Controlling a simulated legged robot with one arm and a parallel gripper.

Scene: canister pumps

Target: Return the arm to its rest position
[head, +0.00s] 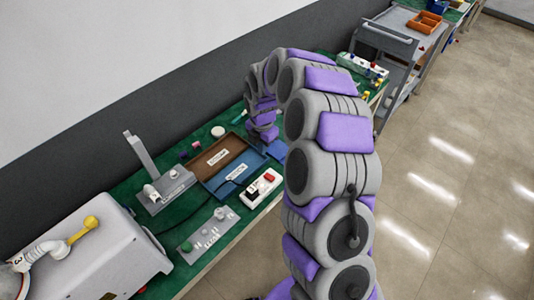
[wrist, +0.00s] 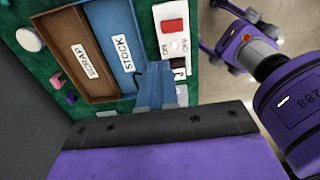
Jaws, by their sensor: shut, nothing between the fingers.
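My arm, grey and purple, reaches forward and curls down over the left part of the bench in the head view. My gripper (head: 268,132) hangs above the bench near the right end of the blue tray, small and partly hidden by its own links. In the wrist view, my gripper (wrist: 155,72) has its blue-grey fingers together with nothing held between them. They overlap the blue STOCK tray (wrist: 122,78) in the picture; whether they touch it I cannot tell.
Beside the blue tray lies a brown SCRAP tray (head: 205,163). A white box with a red button (head: 262,187) and a grey fixture with an upright post (head: 165,188) stand nearby. A white machine (head: 100,250) is at lower left. A grey cart (head: 385,45) stands behind; open floor lies right.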

